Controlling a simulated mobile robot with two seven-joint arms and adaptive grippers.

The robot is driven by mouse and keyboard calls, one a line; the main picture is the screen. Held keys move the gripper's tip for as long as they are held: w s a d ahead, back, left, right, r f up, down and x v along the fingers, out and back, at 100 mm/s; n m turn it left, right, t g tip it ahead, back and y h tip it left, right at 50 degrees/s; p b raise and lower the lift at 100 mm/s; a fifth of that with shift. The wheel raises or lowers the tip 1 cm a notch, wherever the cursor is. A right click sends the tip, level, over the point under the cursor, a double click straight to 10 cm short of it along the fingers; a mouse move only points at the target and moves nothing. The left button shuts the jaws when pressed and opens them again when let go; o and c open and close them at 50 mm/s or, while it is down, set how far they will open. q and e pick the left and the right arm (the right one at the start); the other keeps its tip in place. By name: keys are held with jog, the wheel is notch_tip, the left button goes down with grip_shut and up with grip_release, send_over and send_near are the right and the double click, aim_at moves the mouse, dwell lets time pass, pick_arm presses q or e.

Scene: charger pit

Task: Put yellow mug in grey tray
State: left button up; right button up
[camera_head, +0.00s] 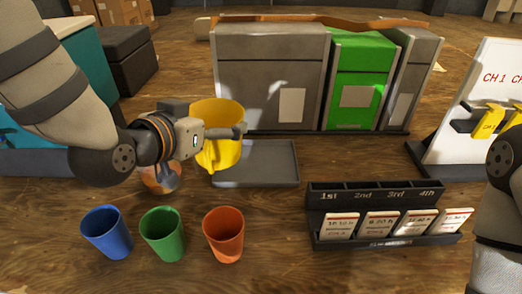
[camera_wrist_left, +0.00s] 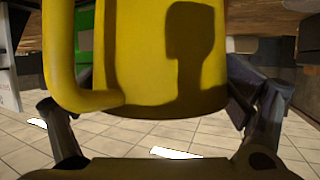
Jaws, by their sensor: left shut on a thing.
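The yellow mug (camera_head: 222,120) is held by my left gripper (camera_head: 238,132), above the left part of the grey tray (camera_head: 282,163). The mug looks roughly upright and covers part of the tray's left side. In the left wrist view the mug (camera_wrist_left: 150,60) fills the middle, with its handle (camera_wrist_left: 58,60) at the left. My left gripper (camera_wrist_left: 155,130) has a finger on each side of the mug there. The tray's visible part is empty. Part of my right arm shows at the right edge, but its gripper is out of view.
Blue (camera_head: 107,232), green (camera_head: 162,233) and red (camera_head: 223,234) cups stand in front. A round orange-brown object (camera_head: 160,176) is partly hidden below my left wrist. A card rack (camera_head: 385,215) stands front right. Grey and green bins (camera_head: 358,82) stand behind the tray.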

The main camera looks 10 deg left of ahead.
aim_at(234, 120)
pick_arm(q)
jog(key=x, duration=0.3)
jog(key=d+x, duration=0.1)
jog(key=x, duration=0.4)
jog(key=shift+d+f, duration=0.35)
jog(key=shift+d, duration=0.1)
jog(key=w+f, duration=0.1)
jog(key=f, duration=0.2)
jog(key=w+d+f+b, duration=0.1)
jog(key=w+f, duration=0.1)
jog(key=f, duration=0.1)
jog(key=w+d+f+b, duration=0.1)
jog(key=w+f, duration=0.1)
jog(key=f, duration=0.1)
jog(key=shift+f, duration=0.2)
jog(key=shift+r, duration=0.15)
pick_arm(e)
jog(key=s+f, duration=0.1)
jog(key=s+f+g, duration=0.1)
jog(key=shift+s+f, duration=0.15)
jog(key=shift+s, duration=0.2)
pick_arm(q)
jog(key=o, duration=1.2)
jog(key=shift+f, duration=0.2)
jog(key=shift+c, duration=0.2)
jog(key=shift+r, duration=0.1)
